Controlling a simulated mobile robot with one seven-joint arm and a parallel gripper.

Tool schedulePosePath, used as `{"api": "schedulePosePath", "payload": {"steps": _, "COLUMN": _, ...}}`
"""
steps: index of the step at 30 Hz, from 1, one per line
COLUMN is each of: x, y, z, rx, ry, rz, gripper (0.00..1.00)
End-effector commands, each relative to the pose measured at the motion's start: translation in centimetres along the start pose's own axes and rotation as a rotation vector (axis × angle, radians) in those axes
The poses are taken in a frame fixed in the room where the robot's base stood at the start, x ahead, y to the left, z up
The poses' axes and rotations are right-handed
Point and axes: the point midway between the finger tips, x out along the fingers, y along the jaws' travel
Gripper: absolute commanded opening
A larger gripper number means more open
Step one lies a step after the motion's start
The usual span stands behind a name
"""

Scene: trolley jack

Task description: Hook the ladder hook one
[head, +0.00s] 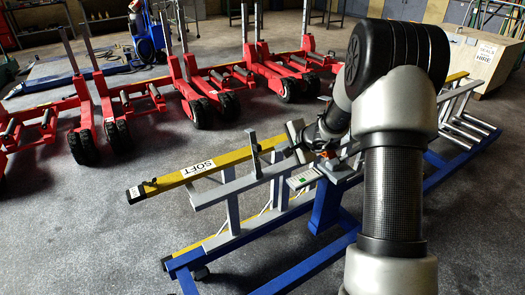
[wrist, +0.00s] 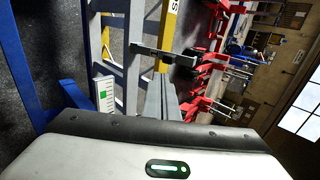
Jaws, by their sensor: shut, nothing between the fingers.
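The ladder (head: 222,184), with yellow and grey rails and a SOFT label, lies on its side on a blue wheeled frame. A dark grey upright piece that looks like the ladder hook (head: 254,156) stands at its grey rail. In the wrist view the hook (wrist: 152,52) shows as a dark bar with a black end, crossing in front of the ladder rails (wrist: 133,60). My gripper (wrist: 160,88) is shut and empty, its grey fingers pointing toward the hook with the tips close to it. I cannot tell whether they touch. In the head view my wrist partly hides the ladder's middle.
The blue frame (head: 225,252) runs below the ladder. Red trolley jacks (head: 205,95) stand in a row behind it on the grey floor. A wooden crate (head: 480,62) is at the back right. The floor at the front left is clear.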

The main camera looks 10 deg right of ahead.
Motion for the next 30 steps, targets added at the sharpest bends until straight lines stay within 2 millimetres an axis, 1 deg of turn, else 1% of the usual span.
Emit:
{"api": "schedulePosePath", "payload": {"steps": 5, "x": 0.0, "y": -0.1, "z": 0.1, "rx": -0.001, "ry": -0.001, "rz": 0.000, "gripper": 0.00}}
{"api": "schedulePosePath", "payload": {"steps": 8, "x": 0.5, "y": 0.0, "z": 0.1, "rx": -0.001, "ry": -0.002, "rz": 0.001, "gripper": 0.00}}
{"api": "schedulePosePath", "payload": {"steps": 10, "x": 1.2, "y": 0.0, "z": 0.2, "rx": -0.002, "ry": -0.003, "rz": 0.001, "gripper": 0.00}}
{"api": "schedulePosePath", "payload": {"steps": 14, "x": 3.5, "y": 0.1, "z": 0.2, "rx": -0.002, "ry": -0.005, "rz": 0.002, "gripper": 0.00}}
{"api": "schedulePosePath", "payload": {"steps": 21, "x": 8.7, "y": 0.0, "z": 0.2, "rx": -0.001, "ry": -0.004, "rz": 0.001, "gripper": 0.00}}
{"api": "schedulePosePath", "payload": {"steps": 24, "x": 10.5, "y": -0.1, "z": 0.2, "rx": -0.002, "ry": -0.004, "rz": 0.001, "gripper": 0.00}}
{"api": "schedulePosePath", "payload": {"steps": 25, "x": 10.8, "y": -0.7, "z": 0.2, "rx": -0.004, "ry": -0.004, "rz": 0.000, "gripper": 0.00}}
{"api": "schedulePosePath", "payload": {"steps": 30, "x": 12.7, "y": -1.5, "z": 0.2, "rx": -0.004, "ry": -0.003, "rz": 0.001, "gripper": 0.00}}
